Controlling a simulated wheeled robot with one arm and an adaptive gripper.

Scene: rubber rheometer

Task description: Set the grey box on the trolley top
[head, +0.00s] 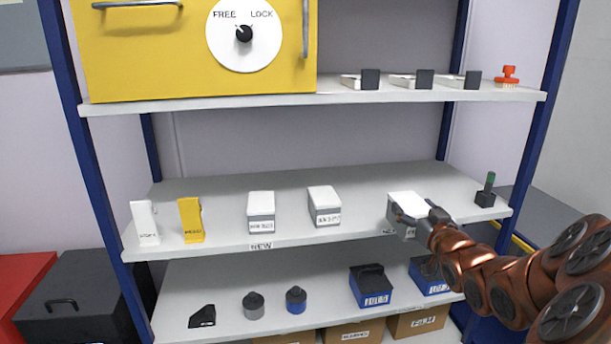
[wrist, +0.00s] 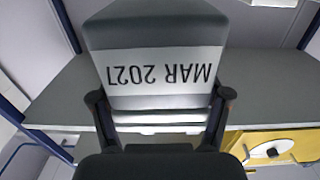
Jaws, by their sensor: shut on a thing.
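A grey box (head: 410,224) with a white top is at the right part of the middle shelf in the head view. My gripper (head: 427,217) is shut on it from the right. In the wrist view the box (wrist: 155,32) fills the upper middle, with a white label reading "MAR 2027" upside down. The two fingers of my gripper (wrist: 162,108) stand on either side of it. I cannot tell whether the box touches the shelf. A grey surface with a yellow edge (head: 523,243) shows behind the rack at right; I cannot tell whether it is the trolley.
Two similar boxes (head: 261,212) (head: 324,206) stand left on the middle shelf (head: 220,245). A small dark block with a green-topped post (head: 486,192) stands close right of my gripper. The yellow cabinet (head: 150,55) and the upper shelf (head: 430,97) are above. Blue posts (head: 545,90) bound the rack.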

